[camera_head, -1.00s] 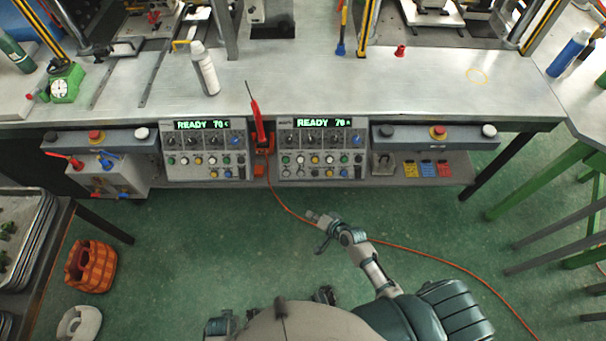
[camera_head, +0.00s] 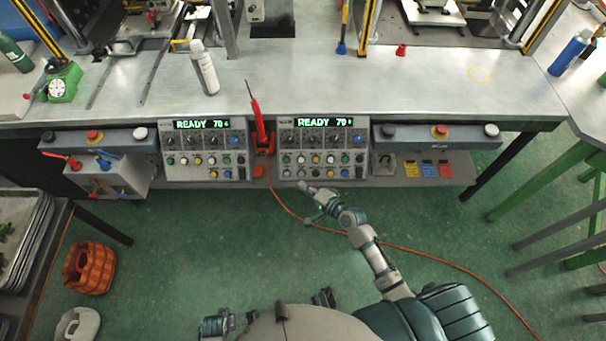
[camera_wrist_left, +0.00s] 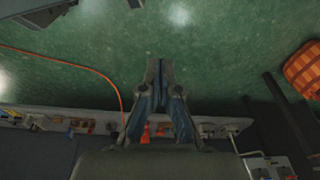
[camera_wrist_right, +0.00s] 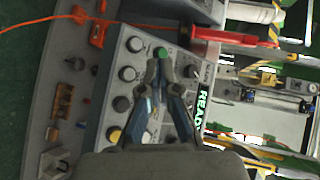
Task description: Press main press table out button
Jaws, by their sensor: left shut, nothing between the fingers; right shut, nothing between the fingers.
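Two grey control boxes hang under the bench front, a left one (camera_head: 205,150) and a right one (camera_head: 322,149). Both have green READY displays, knobs and rows of coloured buttons; I cannot read which is the table out button. My right gripper (camera_head: 303,186) is shut and empty, just below and in front of the right box's lower buttons. In the right wrist view the right gripper (camera_wrist_right: 158,66) overlaps a panel, its tips near a green button (camera_wrist_right: 160,52); contact cannot be told. In the left wrist view my left gripper (camera_wrist_left: 159,66) is shut and empty, with green floor beyond.
The metal bench (camera_head: 420,85) spans the front. Button bars with red stops lie to the left (camera_head: 97,140) and right (camera_head: 435,136). A red tool (camera_head: 257,120) hangs between the boxes. An orange cable (camera_head: 440,254) crosses the green floor.

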